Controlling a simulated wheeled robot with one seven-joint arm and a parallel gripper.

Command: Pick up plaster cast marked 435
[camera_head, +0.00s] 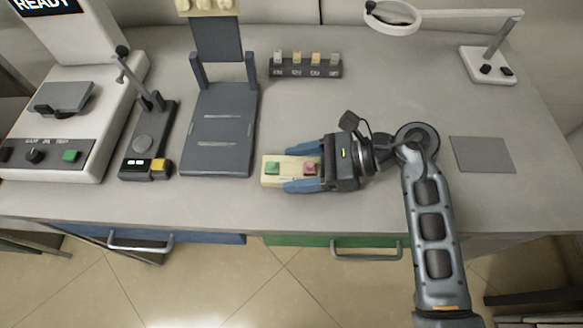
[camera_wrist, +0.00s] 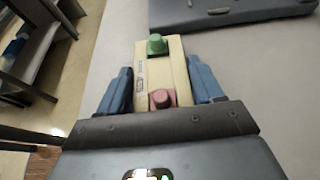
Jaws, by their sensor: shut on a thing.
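My gripper (camera_head: 303,172) has its two blue fingers shut on a cream block with a green knob and a pink knob on top. This cream block (camera_head: 271,181) is low over or on the front of the bench; I cannot tell if it touches. In the wrist view the cream block (camera_wrist: 175,75) lies lengthwise between the blue fingers (camera_wrist: 168,85). A small dark marking shows on its left side, too small to read. No number 435 can be read on anything in view.
A dark grey stand (camera_head: 218,130) is left of my gripper. A small rack (camera_head: 306,70) with several pale pieces stands behind. A white machine (camera_head: 75,110) and a dark device (camera_head: 147,140) are at left. A grey plate (camera_head: 482,154) and a magnifier lamp (camera_head: 487,66) are at right.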

